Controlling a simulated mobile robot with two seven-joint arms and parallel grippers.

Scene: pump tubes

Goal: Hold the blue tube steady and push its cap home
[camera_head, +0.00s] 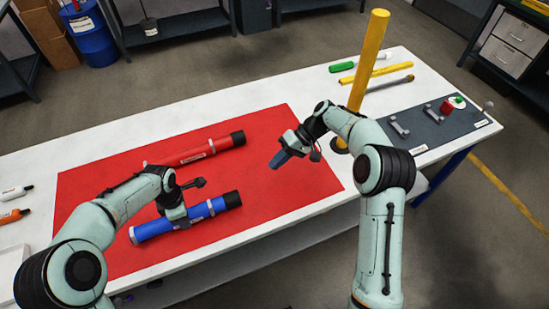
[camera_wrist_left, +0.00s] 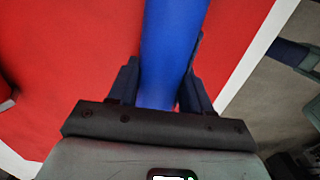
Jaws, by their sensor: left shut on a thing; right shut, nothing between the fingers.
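The blue tube (camera_head: 199,212) lies on the red mat (camera_head: 110,187), near the mat's front edge. Its black cap (camera_head: 232,199) is at the right end; how far on it sits I cannot tell. My left gripper (camera_head: 178,217) is shut around the tube's body, left of the label. In the left wrist view the blue tube (camera_wrist_left: 174,50) runs between the two dark fingers (camera_wrist_left: 157,85). My right gripper (camera_head: 276,163) is shut and empty above the right part of the mat, to the right of and apart from the cap.
A red tube (camera_head: 195,153) with a black cap lies behind the blue one. A yellow post (camera_head: 366,70) stands behind my right arm. A dark grey mat (camera_head: 425,122) with brackets and a red part is at the right. Markers (camera_head: 14,215) lie at the left.

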